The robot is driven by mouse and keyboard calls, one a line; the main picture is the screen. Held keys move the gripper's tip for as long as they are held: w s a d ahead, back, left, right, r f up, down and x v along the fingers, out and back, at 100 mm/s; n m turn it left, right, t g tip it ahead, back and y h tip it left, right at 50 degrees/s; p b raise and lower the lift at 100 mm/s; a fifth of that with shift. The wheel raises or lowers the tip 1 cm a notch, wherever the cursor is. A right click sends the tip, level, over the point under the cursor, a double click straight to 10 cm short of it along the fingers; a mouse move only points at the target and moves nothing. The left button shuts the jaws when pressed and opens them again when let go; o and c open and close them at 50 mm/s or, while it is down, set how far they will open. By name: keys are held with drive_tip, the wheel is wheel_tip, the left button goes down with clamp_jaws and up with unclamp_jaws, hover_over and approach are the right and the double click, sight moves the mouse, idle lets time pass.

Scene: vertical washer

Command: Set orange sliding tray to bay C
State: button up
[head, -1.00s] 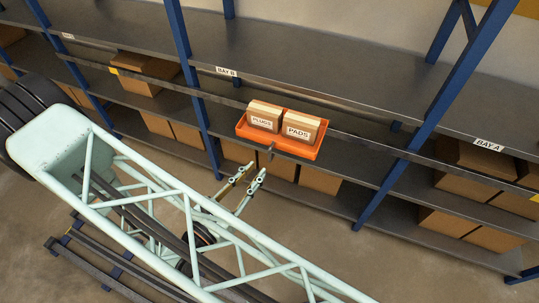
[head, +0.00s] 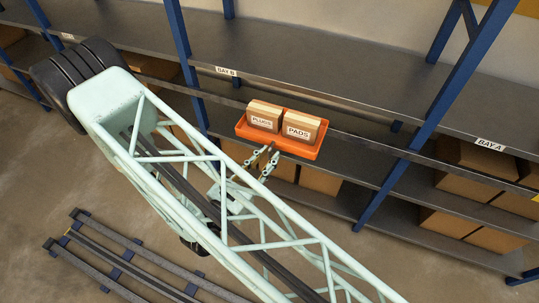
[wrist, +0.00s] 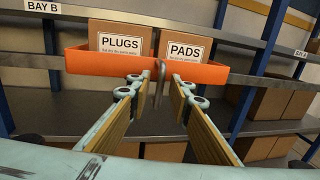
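The orange sliding tray (head: 249,131) sits on the rail along the front of the shelving, right of the bay B label (head: 227,71) and left of the bay A label (head: 490,145). It holds two boxes, PLUGS (head: 264,117) and PADS (head: 299,130). A dark upright handle (wrist: 160,80) stands at the tray's front. My gripper (wrist: 157,80) is open, with one finger on each side of the handle; I cannot tell whether either touches it. In the head view, my gripper (head: 262,161) is just below the tray's front edge. No readable bay C label shows.
The dark rail (head: 362,149) runs along the shelf fronts on both sides of the tray. Blue uprights (head: 432,110) divide the bays. Brown cartons (head: 319,181) fill lower shelves. A small label (head: 67,37) at far left is unreadable. A floor track (head: 120,270) lies at lower left.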

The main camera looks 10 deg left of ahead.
drive_tip(key=shift+w+d, duration=0.2)
drive_tip(key=shift+w, duration=0.25)
clamp_jaws()
